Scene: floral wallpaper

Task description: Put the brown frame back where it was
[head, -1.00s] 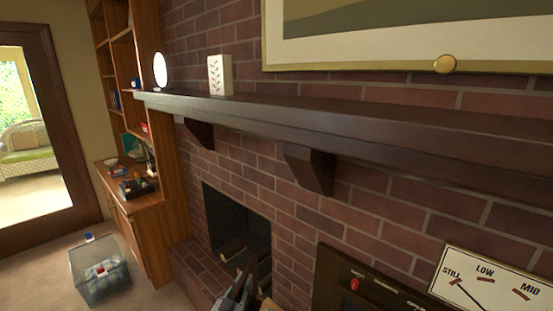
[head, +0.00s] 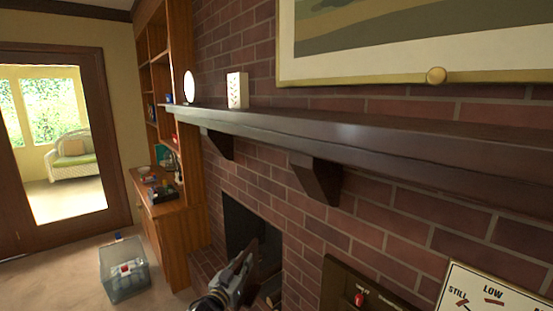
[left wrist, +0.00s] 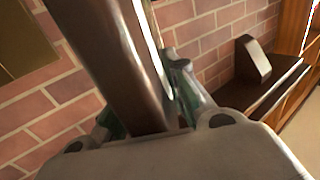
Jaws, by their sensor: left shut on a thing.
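The brown frame (left wrist: 105,55) is in the left wrist view, seen nearly edge-on, with a pale strip along its right side. It runs from the top of that view down between the fingers of my left gripper (left wrist: 150,108), which is shut on it. In the head view my left gripper (head: 240,278) is low, in front of the fireplace opening and well below the dark mantel shelf (head: 370,140). Little of the frame can be made out there. My right gripper is not in view.
A patterned white block (head: 238,91) and a white oval object (head: 189,87) stand at the mantel's far left end. The rest of its top looks clear. A bracket (head: 316,180) juts below. A large picture (head: 400,40) hangs above. A clear bin (head: 124,272) is on the floor.

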